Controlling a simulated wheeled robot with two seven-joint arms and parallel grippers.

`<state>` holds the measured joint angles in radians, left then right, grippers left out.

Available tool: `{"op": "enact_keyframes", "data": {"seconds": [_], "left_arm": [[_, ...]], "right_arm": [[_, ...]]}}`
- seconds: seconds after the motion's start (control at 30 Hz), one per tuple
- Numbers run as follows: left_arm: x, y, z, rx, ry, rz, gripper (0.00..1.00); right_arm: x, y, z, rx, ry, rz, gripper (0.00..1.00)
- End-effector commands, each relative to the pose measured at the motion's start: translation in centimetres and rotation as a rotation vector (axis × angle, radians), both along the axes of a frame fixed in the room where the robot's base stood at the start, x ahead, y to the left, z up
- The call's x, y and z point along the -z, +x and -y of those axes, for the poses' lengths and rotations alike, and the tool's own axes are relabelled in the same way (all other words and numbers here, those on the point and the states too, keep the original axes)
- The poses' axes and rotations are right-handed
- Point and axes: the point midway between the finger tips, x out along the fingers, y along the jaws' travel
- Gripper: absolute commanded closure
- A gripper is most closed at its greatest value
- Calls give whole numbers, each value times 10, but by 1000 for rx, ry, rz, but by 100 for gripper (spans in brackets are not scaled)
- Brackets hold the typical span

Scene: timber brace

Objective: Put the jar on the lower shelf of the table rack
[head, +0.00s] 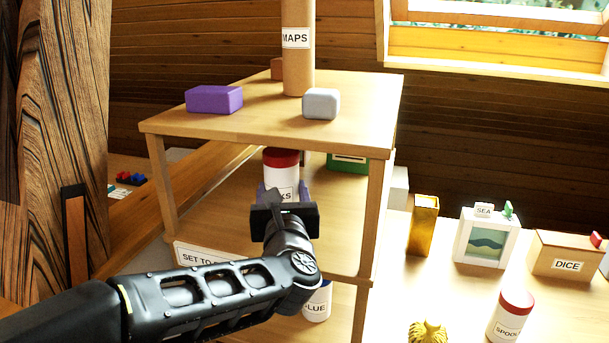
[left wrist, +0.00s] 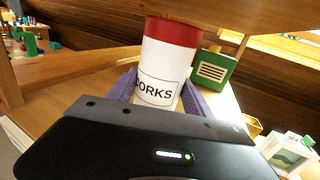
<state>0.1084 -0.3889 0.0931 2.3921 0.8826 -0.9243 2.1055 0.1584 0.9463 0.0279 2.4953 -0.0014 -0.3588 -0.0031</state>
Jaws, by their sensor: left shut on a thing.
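A white jar (head: 281,168) with a red lid is between the top board and the shelf below it in the wooden rack (head: 345,205). In the left wrist view the jar (left wrist: 165,65) stands about upright and its label ends in "ORKS". My left gripper (head: 282,191) reaches in from the front, its purple fingers on both sides of the jar, shut on it. The gripper hides the jar's base, so I cannot tell whether it touches the shelf. My right gripper is in neither view.
A green box (left wrist: 213,71) is behind the jar at right. The top board holds a MAPS tube (head: 298,65), a purple block (head: 214,99) and a grey block (head: 320,104). A GLUE jar (head: 317,304) is below the shelf. A SPOOLS jar (head: 510,318) and boxes stand at right.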

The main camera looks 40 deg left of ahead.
Motion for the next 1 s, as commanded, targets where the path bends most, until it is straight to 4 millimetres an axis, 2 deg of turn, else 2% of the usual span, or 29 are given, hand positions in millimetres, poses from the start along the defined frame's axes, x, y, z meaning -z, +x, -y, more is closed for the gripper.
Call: {"op": "enact_keyframes", "data": {"seconds": [0.3,0.47,0.57,1.0], "left_arm": [[-1,1,-1,0,1,1,93],[-1,11,-10,-2,1,-1,93],[-1,26,-23,-2,-1,-4,93],[-2,114,-102,-2,1,-1,93]], "right_arm": [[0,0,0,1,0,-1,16],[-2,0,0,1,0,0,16],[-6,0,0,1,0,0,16],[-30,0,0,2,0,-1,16]]}}
